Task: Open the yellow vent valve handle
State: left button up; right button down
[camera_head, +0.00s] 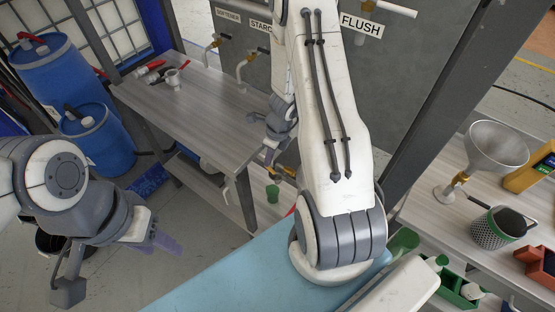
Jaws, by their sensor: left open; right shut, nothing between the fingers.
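A small yellow-brass fitting (286,171) shows low beside the right edge of the grey wood-top table. My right arm hides part of it, and I cannot tell whether it is the vent valve handle. My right gripper (269,157) points down just above and left of this fitting. It is shut and empty, and I cannot tell whether it touches the fitting. My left gripper (115,264) is open and empty at the lower left, well away from the fitting.
The wood-top table (190,105) stands before a grey panel with brass taps (243,68) and a FLUSH label (361,24). Blue drums (50,68) stand at left. A metal funnel (497,145) stands on the right bench.

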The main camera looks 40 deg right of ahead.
pick_arm(q)
jog(key=shift+w+d+f+b, duration=0.15)
jog(key=shift+w+f+b, duration=0.35)
jog(key=shift+f+b, duration=0.25)
pick_arm(e)
jog(key=shift+w+a+f, duration=0.15)
jog(key=shift+w+f, duration=0.35)
jog(key=shift+f, duration=0.15)
jog(key=shift+w+a+f, duration=0.15)
jog(key=shift+w+f, duration=0.35)
jog(key=shift+f, duration=0.15)
